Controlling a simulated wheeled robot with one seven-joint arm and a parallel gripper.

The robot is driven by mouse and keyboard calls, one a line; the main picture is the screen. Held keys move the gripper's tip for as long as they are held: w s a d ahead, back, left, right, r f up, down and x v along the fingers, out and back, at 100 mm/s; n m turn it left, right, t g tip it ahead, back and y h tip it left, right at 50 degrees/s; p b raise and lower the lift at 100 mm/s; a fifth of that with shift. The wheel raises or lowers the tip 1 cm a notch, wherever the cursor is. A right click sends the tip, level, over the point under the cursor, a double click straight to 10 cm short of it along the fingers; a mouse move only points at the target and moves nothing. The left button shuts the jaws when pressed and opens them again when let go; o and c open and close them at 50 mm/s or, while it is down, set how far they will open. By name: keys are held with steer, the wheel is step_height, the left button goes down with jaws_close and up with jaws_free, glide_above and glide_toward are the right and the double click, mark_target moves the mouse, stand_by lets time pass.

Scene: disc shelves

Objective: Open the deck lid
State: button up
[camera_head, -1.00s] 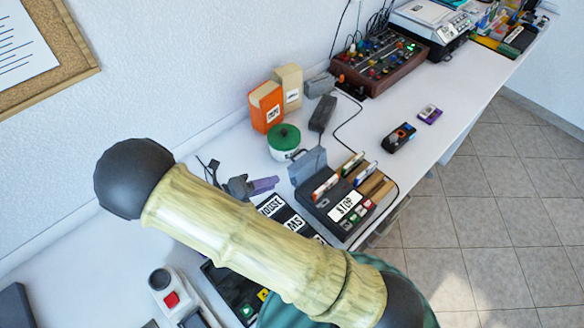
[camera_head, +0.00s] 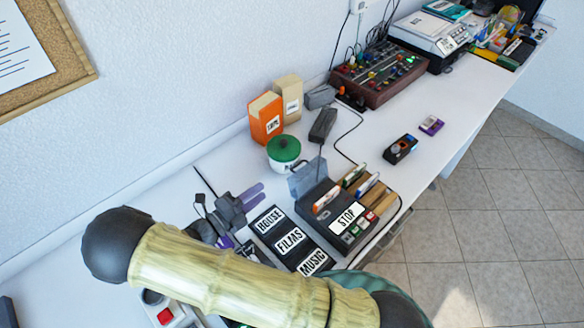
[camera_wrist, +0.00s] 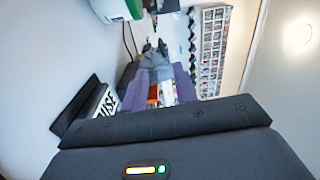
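The dark deck with a STOP label (camera_head: 347,217) sits near the table's front edge in the head view. A blue-grey panel (camera_head: 306,178) stands at its back left edge; I cannot tell whether this is the lid or how it is hinged. Upright cards show in the deck's top. My gripper (camera_head: 247,212) is left of the deck, behind the labelled black slabs, and apart from the deck. In the wrist view its two purple fingers (camera_wrist: 163,88) stand apart with a gap between them, with orange and white things visible beyond. My arm hides part of the gripper.
Black slabs marked HOUSE, FILMS and MUSIC (camera_head: 289,240) lie between my arm and the deck. A green-lidded pot (camera_head: 284,152), orange box (camera_head: 265,118) and mixer (camera_head: 381,76) stand behind. The table right of the deck is mostly clear, with two small devices (camera_head: 400,148).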

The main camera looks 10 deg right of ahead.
mark_target(292, 169)
steer(key=x, duration=1.3)
steer(key=shift+w+d+p, duration=0.1)
steer(key=shift+w+p, duration=0.05)
steer(key=shift+p, duration=0.15)
jaws_close()
